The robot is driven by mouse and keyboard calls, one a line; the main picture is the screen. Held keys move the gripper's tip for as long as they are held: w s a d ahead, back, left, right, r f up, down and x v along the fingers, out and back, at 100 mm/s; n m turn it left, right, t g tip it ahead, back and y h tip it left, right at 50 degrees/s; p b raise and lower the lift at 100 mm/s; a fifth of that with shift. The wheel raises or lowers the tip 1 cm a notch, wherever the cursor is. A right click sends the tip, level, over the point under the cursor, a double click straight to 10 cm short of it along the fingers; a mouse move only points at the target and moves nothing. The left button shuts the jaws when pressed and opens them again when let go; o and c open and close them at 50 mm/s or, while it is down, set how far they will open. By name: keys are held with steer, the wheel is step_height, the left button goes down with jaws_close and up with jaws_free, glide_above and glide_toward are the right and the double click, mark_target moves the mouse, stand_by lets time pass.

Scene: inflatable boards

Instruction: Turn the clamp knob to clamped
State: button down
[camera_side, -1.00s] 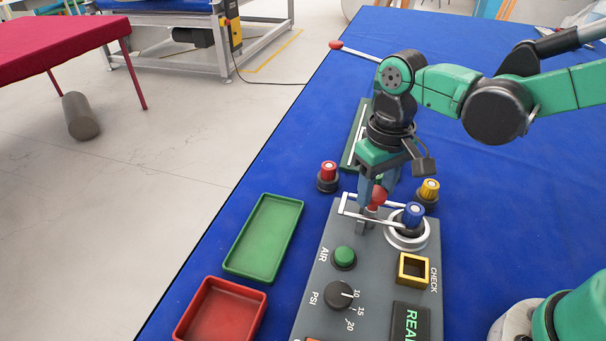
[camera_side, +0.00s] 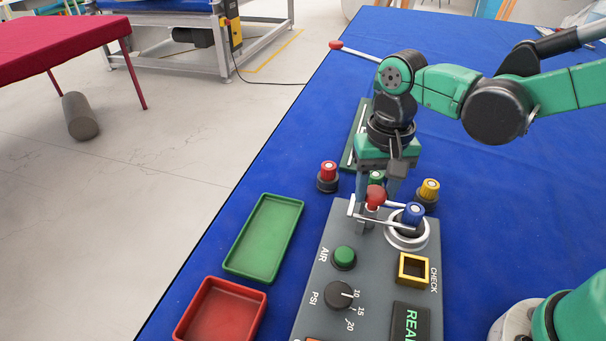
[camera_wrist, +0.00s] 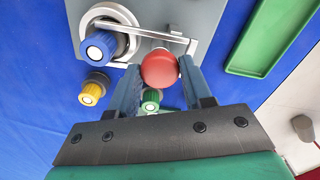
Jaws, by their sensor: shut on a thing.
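The red clamp knob (camera_side: 376,197) is a round ball at the far end of the grey panel (camera_side: 377,262), beside a pale metal bar (camera_side: 352,206). My gripper (camera_side: 376,195) points down with its fingers on either side of the knob. In the wrist view the red knob (camera_wrist: 160,69) sits between the two fingertips (camera_wrist: 160,76), which are shut on it. The knob's base is partly hidden by the fingers and the bar. A blue-capped piece (camera_side: 414,211) stands in a silver ring (camera_side: 408,240) right of the knob, close to the bar.
Red-capped (camera_side: 328,173) and yellow-capped (camera_side: 429,189) pieces stand near the panel's far end; a green-capped one (camera_wrist: 151,100) is behind my gripper. Green (camera_side: 263,238) and red (camera_side: 220,310) trays lie left. A green button (camera_side: 344,256) and black dial (camera_side: 339,295) are nearer.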

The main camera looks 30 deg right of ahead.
mark_target(376, 192)
steer(key=shift+c, duration=1.8)
jaws_free()
steer(key=shift+r, duration=2.8)
steer(key=s+d+n+t, duration=0.2)
steer(key=d+n+t, duration=0.2)
steer(key=d+t, duration=0.3)
steer(key=shift+d+f+n, duration=0.2)
steer(key=shift+f+n, duration=0.05)
steer(key=shift+n, duration=0.05)
